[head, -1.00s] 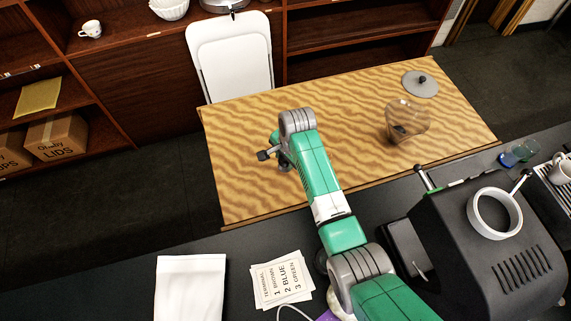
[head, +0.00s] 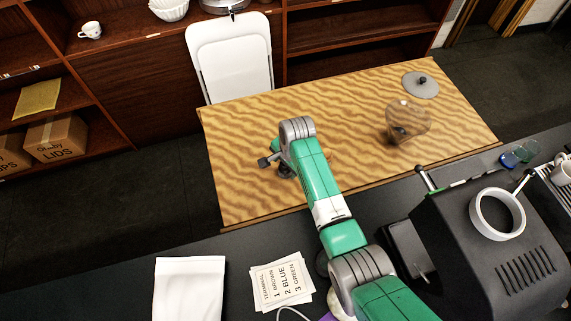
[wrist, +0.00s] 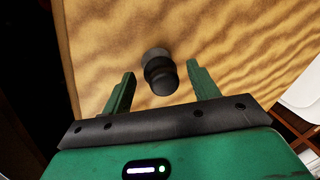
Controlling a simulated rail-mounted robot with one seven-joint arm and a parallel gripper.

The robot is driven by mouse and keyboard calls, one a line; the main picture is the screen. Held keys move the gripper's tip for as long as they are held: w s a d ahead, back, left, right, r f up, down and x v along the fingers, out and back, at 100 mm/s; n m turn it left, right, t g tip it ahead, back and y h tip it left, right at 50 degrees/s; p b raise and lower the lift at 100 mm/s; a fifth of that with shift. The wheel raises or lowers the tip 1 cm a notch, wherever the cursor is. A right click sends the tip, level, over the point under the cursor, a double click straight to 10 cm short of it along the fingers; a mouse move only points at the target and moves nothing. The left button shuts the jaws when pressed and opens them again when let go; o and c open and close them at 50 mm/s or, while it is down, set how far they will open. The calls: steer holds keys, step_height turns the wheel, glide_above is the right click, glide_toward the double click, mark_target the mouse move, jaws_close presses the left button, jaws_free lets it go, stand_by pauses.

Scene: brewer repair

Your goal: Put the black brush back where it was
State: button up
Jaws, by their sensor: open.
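The black brush (wrist: 160,75) shows in the wrist view as a short dark rounded body with a ring, seen from above over the wooden table. My gripper (wrist: 160,68) is open, with one green finger on each side of it. I see gaps on both sides, so the fingers do not clearly touch it. In the head view my gripper (head: 284,169) is low over the left part of the wooden table (head: 350,180), mostly hidden by my wrist. I cannot make out the brush there.
A clear brownish hopper (head: 410,116) and a grey lid (head: 421,83) are on the table's right side. A black machine (head: 490,245), a blue-green item (head: 512,158), label cards (head: 281,284) and a white packet (head: 189,288) are on the dark counter. A white folding chair (head: 230,60) stands behind.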

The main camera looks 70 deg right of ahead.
step_height(320, 180, up, 12)
steer(key=s+p, duration=0.2)
steer(key=shift+a+f, duration=0.25)
steer(key=shift+a, duration=0.15)
steer(key=w+a+r+n+t+h, duration=0.2)
steer(key=w+a+r+n+t, duration=0.15)
steer(key=w+r, duration=0.6)
steer(key=w+a+r+n+t+h, duration=0.1)
steer(key=w+a+r+n+t, duration=0.3)
steer(key=w+a+r, duration=0.5)
steer(key=w+a+r+n+t+h, duration=0.1)
steer(key=w+a+r+n+t, duration=0.3)
steer(key=a+r, duration=0.65)
steer(key=s+a+r+n+t+y, duration=0.1)
steer(key=s+a+r+n+t, duration=0.15)
steer(key=a+r, duration=0.4)
steer(key=s+a+r+n+t, duration=0.2)
steer(key=a+r+n+t, duration=0.1)
steer(key=r, duration=0.7)
steer(key=s+a+r+n+t+y, duration=0.3)
steer(key=s+a+r+n+t, duration=0.2)
steer(key=s+a+r, duration=0.6)
steer(key=shift+r+n+t+y, duration=0.3)
steer(key=shift+r+t+y, duration=0.1)
steer(key=shift+t, duration=0.1)
